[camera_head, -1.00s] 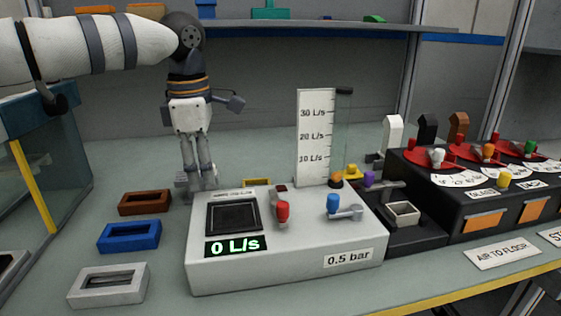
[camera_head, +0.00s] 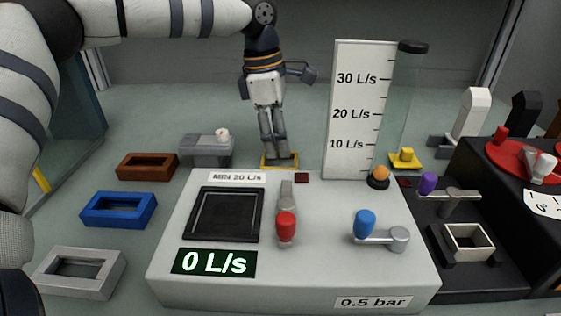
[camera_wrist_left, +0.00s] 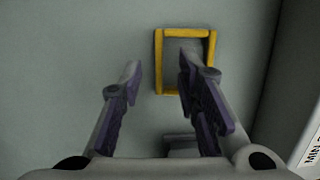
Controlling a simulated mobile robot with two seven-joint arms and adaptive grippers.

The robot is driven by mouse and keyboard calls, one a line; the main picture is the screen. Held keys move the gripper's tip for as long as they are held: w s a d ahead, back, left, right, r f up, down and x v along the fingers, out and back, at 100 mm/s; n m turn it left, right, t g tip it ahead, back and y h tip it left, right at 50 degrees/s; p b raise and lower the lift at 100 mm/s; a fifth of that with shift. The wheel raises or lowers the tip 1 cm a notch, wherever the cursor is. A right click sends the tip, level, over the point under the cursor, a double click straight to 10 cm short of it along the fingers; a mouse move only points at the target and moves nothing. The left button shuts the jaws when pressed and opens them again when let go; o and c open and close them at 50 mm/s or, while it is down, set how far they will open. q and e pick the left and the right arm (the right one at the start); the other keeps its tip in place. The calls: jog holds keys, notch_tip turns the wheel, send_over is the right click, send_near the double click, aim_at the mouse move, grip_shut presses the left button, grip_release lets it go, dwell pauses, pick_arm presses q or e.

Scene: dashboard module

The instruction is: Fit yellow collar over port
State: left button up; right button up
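The yellow collar (camera_head: 279,167), a thin rectangular frame, lies flat on the bench behind the grey module. The left wrist view shows it whole except where a finger covers it (camera_wrist_left: 186,32). My left gripper (camera_head: 277,154) points down at it, open and empty. In the left wrist view the fingers (camera_wrist_left: 158,72) are spread around the collar's left bar, one outside the frame and one over its opening. Contact and exact height cannot be told. The black square port (camera_head: 224,214) is on the module's top, left side, uncovered. My right gripper is not in view.
Brown (camera_head: 147,166), blue (camera_head: 119,209) and white (camera_head: 81,272) collars lie left of the module (camera_head: 320,275). A grey block (camera_head: 206,150) stands left of my gripper. Red (camera_head: 285,226) and blue (camera_head: 364,223) knobs rise from the module. A flow scale (camera_head: 357,110) stands behind it.

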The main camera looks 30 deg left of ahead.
pick_arm(q)
jog(key=shift+w+d+f, duration=0.1)
jog(key=shift+f, duration=0.55)
jog(key=shift+c, duration=0.6)
grip_shut()
jog(key=shift+r, duration=0.1)
